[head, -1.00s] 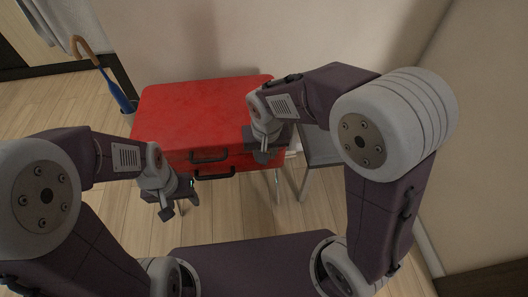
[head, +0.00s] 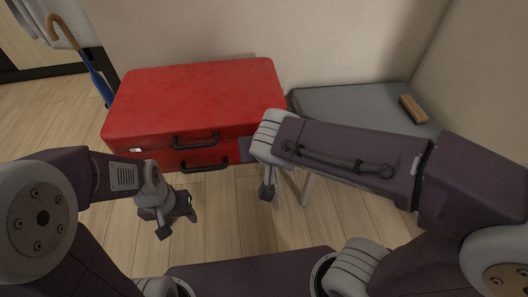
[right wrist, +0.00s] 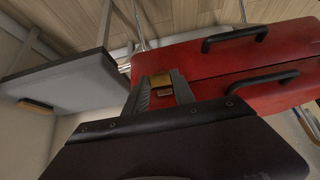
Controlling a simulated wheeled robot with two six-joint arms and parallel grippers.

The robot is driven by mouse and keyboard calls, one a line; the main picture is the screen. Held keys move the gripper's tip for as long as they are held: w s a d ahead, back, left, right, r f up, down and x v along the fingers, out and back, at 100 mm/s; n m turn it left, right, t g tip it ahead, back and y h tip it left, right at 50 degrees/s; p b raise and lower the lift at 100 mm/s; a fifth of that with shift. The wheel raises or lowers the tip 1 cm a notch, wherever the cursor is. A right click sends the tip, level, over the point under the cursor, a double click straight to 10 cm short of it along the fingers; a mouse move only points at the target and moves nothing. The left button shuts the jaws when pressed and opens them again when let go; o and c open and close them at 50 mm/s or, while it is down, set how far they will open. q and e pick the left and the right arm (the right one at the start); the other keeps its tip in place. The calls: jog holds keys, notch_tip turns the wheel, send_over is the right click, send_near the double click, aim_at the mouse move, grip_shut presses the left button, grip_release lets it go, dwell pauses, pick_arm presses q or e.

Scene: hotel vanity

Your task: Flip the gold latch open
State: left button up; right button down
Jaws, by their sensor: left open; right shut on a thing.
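The red suitcase (head: 195,100) lies flat, its black handles on the front face. The gold latch (right wrist: 161,84) shows in the right wrist view at the suitcase's front, between the fingers of my right gripper (right wrist: 163,92). The gripper is shut on it; the latch's flap angle is hard to tell. In the head view my right gripper (head: 247,150) is at the front right of the suitcase, mostly behind my own wrist, and the gold latch is hidden there. A small pale fitting (head: 136,150) shows on the front left. My left gripper (head: 190,207) is open and empty, below and in front of the suitcase.
A grey-topped stand (head: 345,100) is right of the suitcase, with a brown block-like object (head: 412,108) on it. A wall is close behind. An umbrella (head: 85,65) stands at the left. Wooden floor (head: 225,225) lies open in front.

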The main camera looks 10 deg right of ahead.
jog(key=c, duration=1)
grip_release()
jog(key=shift+c, duration=0.2)
jog(key=p+v, duration=0.9)
jog(key=p, duration=0.4)
jog(key=shift+w, duration=0.1)
